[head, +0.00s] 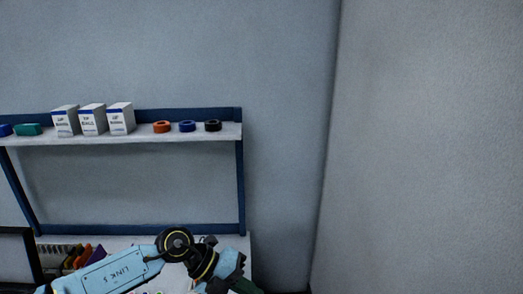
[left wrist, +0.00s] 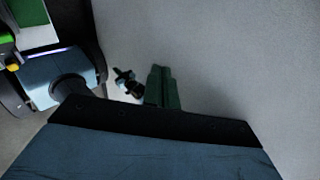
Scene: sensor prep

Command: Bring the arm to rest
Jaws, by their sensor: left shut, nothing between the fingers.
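My left arm comes in from the lower left of the head view, its light blue link lying across the bench front. My left gripper (head: 246,287) is at the bottom edge of the head view, partly cut off, with a dark green finger part showing. In the left wrist view the green fingers of my left gripper (left wrist: 163,88) are together, with nothing between them, over a plain grey surface. My right gripper is not clearly seen in either view.
A blue-framed shelf (head: 190,140) above the bench holds white boxes (head: 93,119) and tape rolls: orange (head: 162,127), blue (head: 187,126) and black (head: 213,126). Colored items (head: 78,258) stand behind my arm. A dark-edged panel (head: 15,260) is at lower left. A bare wall (head: 430,150) closes the right.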

